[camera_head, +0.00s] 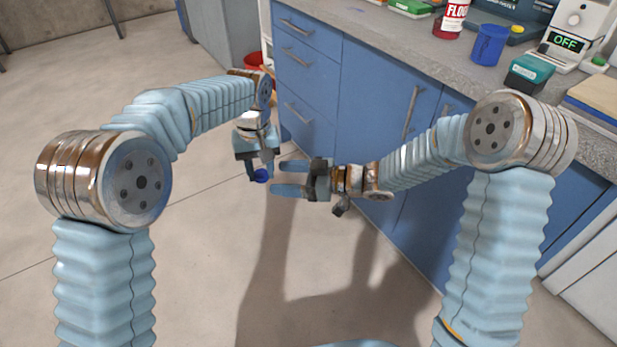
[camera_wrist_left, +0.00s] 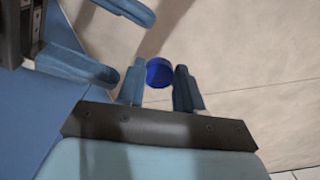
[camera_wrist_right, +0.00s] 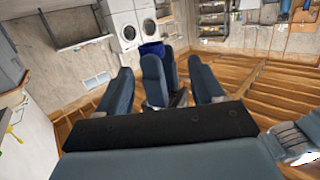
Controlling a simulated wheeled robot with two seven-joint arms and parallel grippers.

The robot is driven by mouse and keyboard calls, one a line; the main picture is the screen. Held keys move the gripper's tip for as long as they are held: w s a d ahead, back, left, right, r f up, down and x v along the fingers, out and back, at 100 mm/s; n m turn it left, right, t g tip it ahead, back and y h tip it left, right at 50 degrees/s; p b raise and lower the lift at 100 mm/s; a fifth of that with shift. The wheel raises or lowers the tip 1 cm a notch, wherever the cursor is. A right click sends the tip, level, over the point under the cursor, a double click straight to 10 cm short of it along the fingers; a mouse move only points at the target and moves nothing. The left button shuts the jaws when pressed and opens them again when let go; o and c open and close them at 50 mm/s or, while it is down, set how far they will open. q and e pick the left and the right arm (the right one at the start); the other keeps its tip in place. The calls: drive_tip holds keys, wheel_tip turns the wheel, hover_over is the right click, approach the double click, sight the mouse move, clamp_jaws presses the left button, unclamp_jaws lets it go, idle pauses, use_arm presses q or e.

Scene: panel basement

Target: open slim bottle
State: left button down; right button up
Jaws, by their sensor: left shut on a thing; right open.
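A small dark blue round piece (camera_head: 261,175), which I take for part of the slim bottle, sits at the fingertips of my left gripper (camera_head: 259,168). In the left wrist view the blue piece (camera_wrist_left: 159,72) lies between the left fingertips. Whether it is a cap or more of the bottle, I cannot tell; the rest is hidden. My right gripper (camera_head: 288,178) is open and empty, its fingers pointing left toward the left gripper. In the right wrist view the blue piece (camera_wrist_right: 152,48) shows beyond the left fingers, which appear between the right gripper's spread fingers.
A grey counter (camera_head: 375,35) on blue cabinets (camera_head: 375,90) stands at the right, close to my right arm. The floor (camera_head: 215,215) at left is clear.

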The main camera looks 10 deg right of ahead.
sight(263, 177)
drive_tip(key=x, duration=0.5)
drive_tip(key=c, duration=0.8)
drive_tip(key=o, duration=0.8)
